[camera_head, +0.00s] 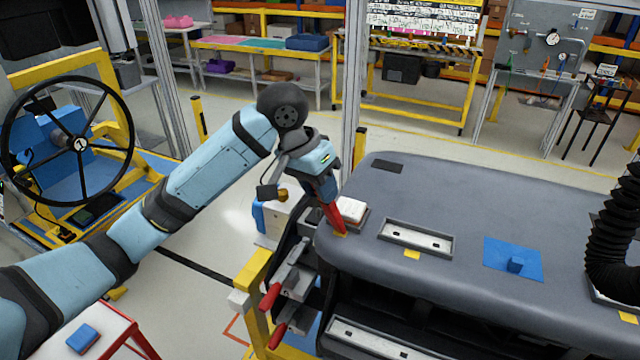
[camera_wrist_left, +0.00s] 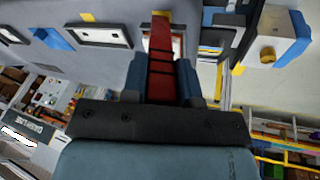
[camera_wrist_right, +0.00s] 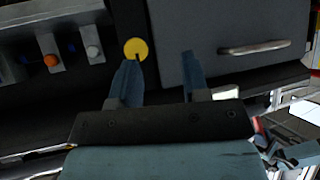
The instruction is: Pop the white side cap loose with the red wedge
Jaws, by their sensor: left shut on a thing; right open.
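The white side cap (camera_head: 352,211) sits at the near-left corner of the grey dashboard (camera_head: 450,210) in the head view. My left gripper (camera_head: 327,190) is shut on the red wedge (camera_head: 333,216), which slants down with its tip at the dashboard edge, close to the cap. I cannot tell whether the tip touches the cap. In the left wrist view the wedge (camera_wrist_left: 161,60) stands between the blue fingers, its tip by a yellow mark. My right gripper (camera_wrist_right: 157,75) is open and empty, before a dark panel in the right wrist view. It is not seen in the head view.
A silver recessed plate (camera_head: 417,239) and a blue pad (camera_head: 513,259) lie farther right on the dashboard. Red-handled clamps (camera_head: 272,295) stick out below its left end. A black corrugated hose (camera_head: 615,235) stands at the right. A yellow disc (camera_wrist_right: 135,48) is near my right gripper.

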